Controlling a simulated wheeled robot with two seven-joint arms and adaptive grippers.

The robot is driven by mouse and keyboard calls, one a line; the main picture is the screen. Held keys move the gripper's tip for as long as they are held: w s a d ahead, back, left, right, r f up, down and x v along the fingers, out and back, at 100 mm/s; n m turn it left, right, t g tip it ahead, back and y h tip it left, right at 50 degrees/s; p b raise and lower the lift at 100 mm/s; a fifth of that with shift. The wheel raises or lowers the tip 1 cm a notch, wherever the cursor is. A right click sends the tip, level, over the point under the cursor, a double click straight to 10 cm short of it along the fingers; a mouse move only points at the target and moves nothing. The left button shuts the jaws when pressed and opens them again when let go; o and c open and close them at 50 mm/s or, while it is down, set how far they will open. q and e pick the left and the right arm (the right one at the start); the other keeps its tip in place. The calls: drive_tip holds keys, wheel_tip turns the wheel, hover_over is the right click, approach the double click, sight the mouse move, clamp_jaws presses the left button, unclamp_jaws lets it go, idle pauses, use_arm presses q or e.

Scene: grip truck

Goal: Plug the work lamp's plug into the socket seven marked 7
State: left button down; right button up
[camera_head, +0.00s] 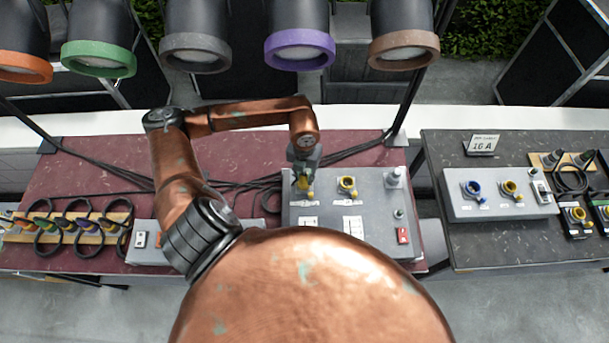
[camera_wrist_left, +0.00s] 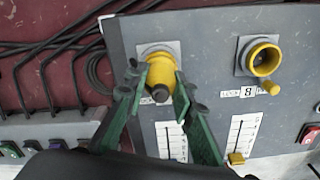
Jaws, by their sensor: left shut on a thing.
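My left gripper (camera_head: 303,180) reaches down onto the left socket position of the grey panel (camera_head: 375,220). In the left wrist view its green fingers (camera_wrist_left: 158,98) are shut on a yellow plug (camera_wrist_left: 157,74) with a dark rear end. The plug is lined up with the left socket (camera_wrist_left: 146,50), whose square grey plate shows behind it. I cannot tell how deep the plug sits. That socket's number is hidden by the gripper. The socket to its right (camera_wrist_left: 262,58) has an empty yellow ring and a label 8; it also shows in the head view (camera_head: 347,184). My right gripper is not in view.
Several dark cables (camera_head: 265,185) run over the maroon table (camera_head: 90,165). Plugs with coiled cables lie on a wooden rack (camera_head: 118,217) at left. Several lamps with coloured rims (camera_head: 300,48) hang behind. A second table (camera_head: 450,150) at right bears another socket panel (camera_head: 500,207).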

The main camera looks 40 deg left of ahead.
use_arm(q)
drive_tip(key=shift+f, duration=0.2)
drive_tip(key=c, duration=1.5)
unclamp_jaws()
drive_tip(key=shift+c, duration=0.2)
drive_tip(key=o, duration=0.3)
drive_tip(key=shift+r, duration=0.1)
drive_tip(key=shift+r+p, duration=1.25)
drive_tip(key=shift+r, duration=1.2)
